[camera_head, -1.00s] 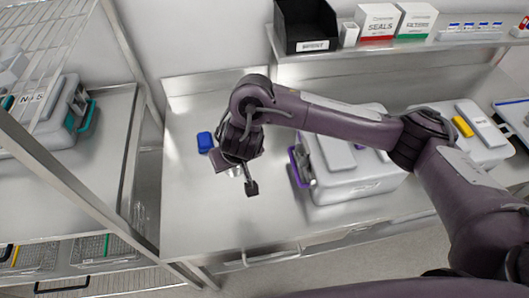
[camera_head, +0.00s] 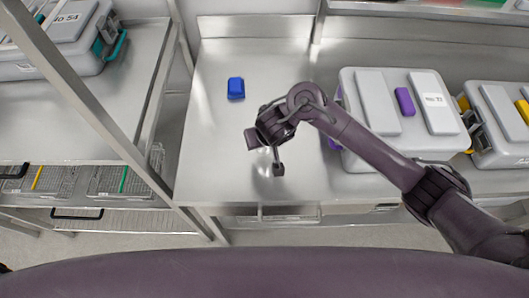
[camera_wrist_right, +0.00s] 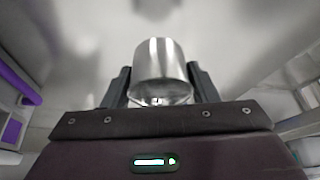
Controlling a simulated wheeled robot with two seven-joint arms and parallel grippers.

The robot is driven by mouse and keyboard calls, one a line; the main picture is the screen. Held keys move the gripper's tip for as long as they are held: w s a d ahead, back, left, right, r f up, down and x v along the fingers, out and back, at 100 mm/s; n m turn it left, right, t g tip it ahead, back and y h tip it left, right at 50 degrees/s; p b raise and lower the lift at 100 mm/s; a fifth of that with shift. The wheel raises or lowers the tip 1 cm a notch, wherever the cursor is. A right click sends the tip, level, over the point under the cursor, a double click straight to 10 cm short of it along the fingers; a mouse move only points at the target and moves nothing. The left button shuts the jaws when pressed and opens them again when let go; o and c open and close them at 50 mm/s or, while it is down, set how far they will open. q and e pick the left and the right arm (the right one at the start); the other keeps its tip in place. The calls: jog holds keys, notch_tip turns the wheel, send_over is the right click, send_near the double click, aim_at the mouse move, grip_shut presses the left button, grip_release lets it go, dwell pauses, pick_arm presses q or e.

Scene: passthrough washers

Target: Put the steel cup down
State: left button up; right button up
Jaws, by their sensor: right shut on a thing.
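The steel cup (camera_wrist_right: 160,72) shows in the right wrist view, held between the two dark fingers of my right gripper (camera_wrist_right: 161,88). The cup is shiny and round, with its near rim facing the camera. In the head view my right gripper (camera_head: 266,156) is over the bare steel worktop (camera_head: 215,150), near its front edge. I cannot tell whether the cup touches the worktop. My left gripper is not in view.
A blue block (camera_head: 236,88) lies on the worktop behind my gripper. A grey case with a purple tag (camera_head: 405,102) stands to the right, close to my arm. The worktop left of my gripper is clear.

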aim_at(265, 156)
jog(key=shift+f+b, duration=0.75)
jog(key=shift+f, duration=1.6)
jog(key=shift+f, duration=0.1)
jog(key=o, duration=1)
jog(key=shift+c, duration=0.2)
jog(key=shift+r, duration=0.2)
jog(key=p+v, duration=0.6)
jog(key=v, duration=0.6)
jog(key=shift+p, duration=0.4)
jog(key=shift+f, duration=0.15)
